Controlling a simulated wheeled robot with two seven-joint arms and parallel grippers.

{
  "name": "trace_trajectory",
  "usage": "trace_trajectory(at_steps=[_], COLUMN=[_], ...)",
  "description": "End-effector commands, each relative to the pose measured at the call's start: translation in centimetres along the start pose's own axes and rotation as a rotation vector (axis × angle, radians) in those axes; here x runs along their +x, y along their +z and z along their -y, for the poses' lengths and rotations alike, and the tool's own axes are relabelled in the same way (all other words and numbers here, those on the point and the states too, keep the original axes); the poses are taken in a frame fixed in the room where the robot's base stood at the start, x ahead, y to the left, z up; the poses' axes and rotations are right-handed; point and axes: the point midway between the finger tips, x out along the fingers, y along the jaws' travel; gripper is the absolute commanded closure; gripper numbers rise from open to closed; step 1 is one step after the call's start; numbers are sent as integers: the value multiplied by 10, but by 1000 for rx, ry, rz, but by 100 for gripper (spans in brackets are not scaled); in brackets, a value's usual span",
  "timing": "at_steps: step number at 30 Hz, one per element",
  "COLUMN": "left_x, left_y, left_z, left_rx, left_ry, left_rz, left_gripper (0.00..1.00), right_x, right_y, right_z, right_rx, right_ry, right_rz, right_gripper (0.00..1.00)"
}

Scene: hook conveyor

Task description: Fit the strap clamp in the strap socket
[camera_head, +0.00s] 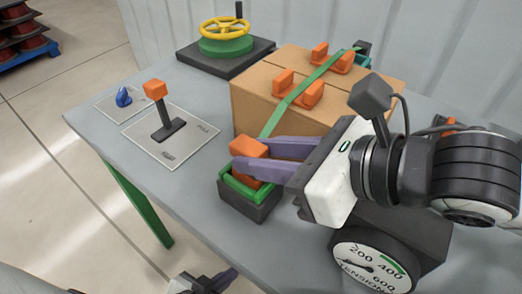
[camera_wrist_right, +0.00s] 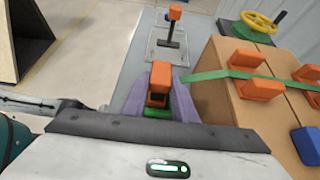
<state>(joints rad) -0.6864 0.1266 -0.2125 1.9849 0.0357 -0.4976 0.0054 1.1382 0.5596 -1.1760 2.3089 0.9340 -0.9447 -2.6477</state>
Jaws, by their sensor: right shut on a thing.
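The orange strap clamp (camera_head: 248,147) is on the near end of the green strap (camera_head: 303,90), in front of the cardboard box. My right gripper (camera_head: 240,154) is shut on it with its purple fingers on either side; the wrist view shows the clamp (camera_wrist_right: 160,78) between them. The strap socket (camera_head: 250,207) is a dark block with a green rim, directly under the clamp. The clamp's lower orange part shows within the rim; the fingers partly hide it, so I cannot tell if it is fully seated. My left gripper (camera_head: 205,281) is at the bottom edge, partly cut off.
The cardboard box (camera_head: 248,104) with orange strap guides (camera_head: 299,88) stands behind the socket. A lever plate (camera_head: 150,148), a blue knob (camera_head: 123,97) and a yellow handwheel (camera_head: 224,27) are farther left and back. A tension gauge (camera_head: 372,266) is at front right.

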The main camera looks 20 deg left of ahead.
Motion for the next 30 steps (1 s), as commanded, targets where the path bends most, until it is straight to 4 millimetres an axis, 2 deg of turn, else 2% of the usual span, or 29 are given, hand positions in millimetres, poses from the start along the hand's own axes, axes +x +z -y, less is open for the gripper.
trace_trajectory(at_steps=[9,10,13,25,30], left_x=[2,2,2,1,-3], left_y=[1,1,1,1,-9], left_z=[0,0,0,0,-2], left_rx=[1,1,1,5,6], left_ry=[0,0,0,0,2], left_rz=[-1,-1,-1,4,-10], left_gripper=[100,100,100,100,100], right_x=[1,1,1,0,-31], right_y=[-2,-2,-2,-3,-2], right_z=[0,0,0,0,2], right_rx=[0,0,0,0,-2], right_ry=[0,0,0,-1,-6], right_rz=[2,2,1,0,1], right_gripper=[100,70,53,53,53])
